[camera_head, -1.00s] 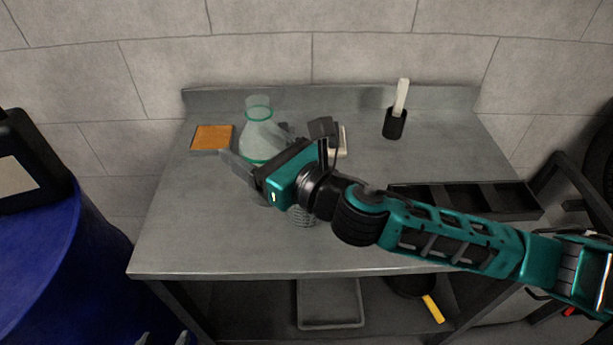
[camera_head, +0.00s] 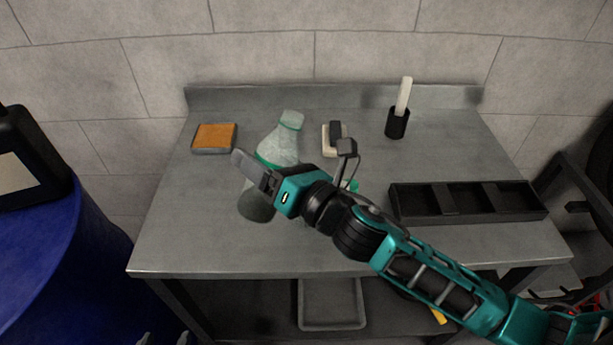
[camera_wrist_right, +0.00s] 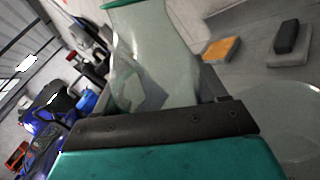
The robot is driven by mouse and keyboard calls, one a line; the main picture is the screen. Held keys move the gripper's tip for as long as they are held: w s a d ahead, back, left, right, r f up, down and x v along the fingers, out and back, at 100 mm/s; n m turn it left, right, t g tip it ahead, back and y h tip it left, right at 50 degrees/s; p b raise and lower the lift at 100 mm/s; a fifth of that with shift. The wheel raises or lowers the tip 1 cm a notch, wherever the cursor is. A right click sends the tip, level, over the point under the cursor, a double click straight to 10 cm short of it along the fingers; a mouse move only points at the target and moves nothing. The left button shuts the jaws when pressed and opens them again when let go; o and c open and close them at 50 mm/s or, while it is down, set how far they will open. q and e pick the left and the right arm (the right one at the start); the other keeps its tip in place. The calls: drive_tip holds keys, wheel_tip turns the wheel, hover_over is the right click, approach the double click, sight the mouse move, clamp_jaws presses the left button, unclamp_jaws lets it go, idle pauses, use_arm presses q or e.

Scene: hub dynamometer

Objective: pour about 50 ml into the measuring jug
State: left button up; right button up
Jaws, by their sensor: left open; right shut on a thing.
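A clear conical flask with green bands (camera_head: 282,143) is held off the table by my right gripper (camera_head: 252,172), with its neck leaning to the right. The right wrist view shows the flask (camera_wrist_right: 155,55) close up, above the dark jaw. How much liquid it holds I cannot tell. A large clear round rim (camera_wrist_right: 285,100), probably the measuring jug, shows at the right of the wrist view. In the head view my right arm mostly hides that area; only a small green bit shows beside the wrist. My left gripper (camera_head: 163,339) barely shows at the bottom edge, open.
An orange pad (camera_head: 214,137) lies at the back left of the metal table (camera_head: 200,240). A pale block with a dark grip (camera_head: 334,138), a black cup with a white-handled tool (camera_head: 397,122) and a black divided tray (camera_head: 467,202) stand rightward. A blue drum (camera_head: 60,255) is at left.

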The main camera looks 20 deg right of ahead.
drive_tip(key=shift+d+f+m+b, duration=0.15)
drive_tip(key=shift+f+m+b, duration=0.35)
drive_tip(key=shift+m, duration=0.2)
drive_tip(key=shift+a+f+m+t+b, duration=0.2)
drive_tip(key=shift+f+m+t+b, duration=0.1)
drive_tip(key=shift+m+b, duration=0.7)
drive_tip(key=shift+s+a+r+m, duration=0.1)
drive_tip(key=shift+r+m, duration=0.2)
drive_tip(key=shift+m, duration=0.1)
drive_tip(key=shift+a+m, duration=0.1)
drive_tip(key=shift+m, duration=0.2)
drive_tip(key=m+b, duration=0.3)
drive_tip(key=shift+s+a+f+h, duration=0.1)
drive_tip(key=shift+s+a+h, duration=0.1)
drive_tip(key=shift+a+h, duration=0.15)
drive_tip(key=shift+m+t, duration=0.3)
drive_tip(key=shift+m, duration=0.2)
drive_tip(key=shift+a+f+m+b, duration=0.1)
drive_tip(key=shift+f+m+b, duration=0.1)
drive_tip(key=shift+m+b, duration=0.15)
drive_tip(key=shift+s+a+f+m+h, duration=0.15)
drive_tip(key=shift+f+m+h, duration=0.1)
drive_tip(key=shift+f+m, duration=0.4)
drive_tip(key=shift+r+m, duration=0.25)
drive_tip(key=shift+m, duration=0.05)
drive_tip(key=shift+m+p, duration=0.35)
drive_tip(key=shift+m, duration=0.05)
drive_tip(key=shift+f+t, duration=0.1)
drive_tip(key=shift+t, duration=0.2)
